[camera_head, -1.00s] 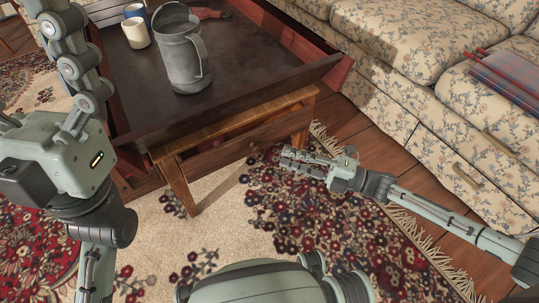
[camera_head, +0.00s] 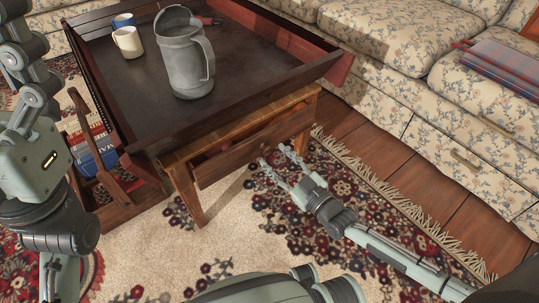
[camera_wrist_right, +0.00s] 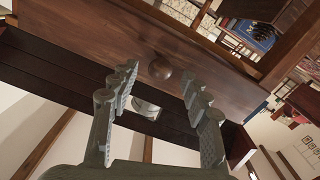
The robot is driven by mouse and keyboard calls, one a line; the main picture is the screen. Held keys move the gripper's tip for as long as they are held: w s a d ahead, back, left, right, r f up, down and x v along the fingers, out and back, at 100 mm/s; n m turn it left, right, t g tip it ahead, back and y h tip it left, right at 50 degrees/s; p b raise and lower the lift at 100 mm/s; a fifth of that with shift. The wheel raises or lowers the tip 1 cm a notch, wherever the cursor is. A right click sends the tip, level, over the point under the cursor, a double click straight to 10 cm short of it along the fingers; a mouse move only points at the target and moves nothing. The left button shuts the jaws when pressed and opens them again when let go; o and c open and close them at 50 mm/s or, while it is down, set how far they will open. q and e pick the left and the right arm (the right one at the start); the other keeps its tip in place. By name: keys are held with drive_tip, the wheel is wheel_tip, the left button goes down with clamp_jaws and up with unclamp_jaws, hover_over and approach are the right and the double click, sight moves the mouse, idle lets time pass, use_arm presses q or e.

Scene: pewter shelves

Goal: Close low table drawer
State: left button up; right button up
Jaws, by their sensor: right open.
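The low table (camera_head: 130,148) has a wooden drawer (camera_head: 255,146) at its near end. The drawer stands partly pulled out, with a gap above its front and a reddish thing (camera_head: 218,149) inside. My right gripper (camera_head: 274,158) is open and empty just in front of the drawer front. In the right wrist view the round drawer knob (camera_wrist_right: 160,68) shows between and beyond the two spread fingers (camera_wrist_right: 158,76). Contact with the drawer front cannot be told. My left gripper (camera_head: 28,100) is raised at the left edge, its fingertips cut off or unclear.
A grey metal pitcher (camera_head: 188,62), a cream mug (camera_head: 128,42) and a blue mug (camera_head: 123,20) stand on the table top. Books (camera_head: 95,150) sit on a lower shelf at left. A floral sofa (camera_head: 400,50) bounds the right; the rug (camera_head: 150,250) in front is clear.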

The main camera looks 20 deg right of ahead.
drive_tip(key=shift+x, duration=1.45)
clamp_jaws()
